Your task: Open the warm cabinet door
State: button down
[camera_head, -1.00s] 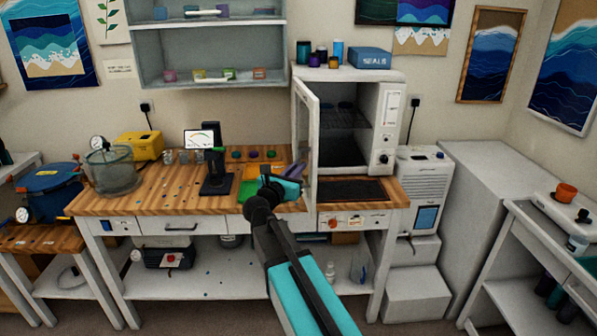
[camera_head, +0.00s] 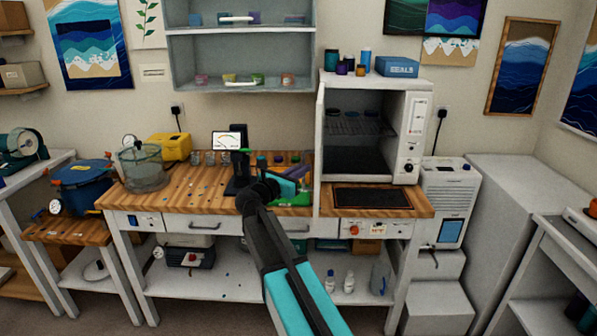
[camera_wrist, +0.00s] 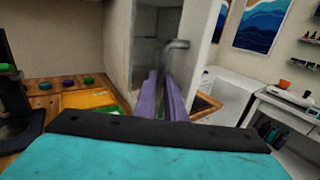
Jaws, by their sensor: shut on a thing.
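The white warm cabinet (camera_head: 400,150) stands on the right end of the wooden bench. Its door (camera_head: 319,140) is open, swung out at the left side and seen almost edge-on in the head view. The shelf and dark interior show. My gripper (camera_head: 300,178) is at the left of the door in the head view, partly hidden by my arm. In the wrist view my purple fingers (camera_wrist: 165,98) are closed around the lower part of the grey metal door handle (camera_wrist: 178,48). The door panel (camera_wrist: 203,35) rises beside it.
On the bench to the left stand a dark stand (camera_head: 238,172), a glass-like chamber (camera_head: 142,168) and a yellow box (camera_head: 171,146). A dark mat (camera_head: 372,199) lies in front of the cabinet. A white unit (camera_head: 448,200) stands at the right.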

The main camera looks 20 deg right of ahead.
jog(key=shift+w+d+r, duration=0.1)
jog(key=shift+w, duration=0.1)
jog(key=c, duration=2.2)
grip_release()
jog(key=o, duration=0.4)
jog(key=shift+w+d+f, duration=0.15)
jog(key=shift+w+f, duration=0.15)
jog(key=shift+w, duration=0.05)
jog(key=shift+s, duration=0.15)
jog(key=b+v, duration=0.3)
jog(key=v, duration=1.1)
jog(key=shift+r+b, duration=0.15)
jog(key=shift+b, duration=0.15)
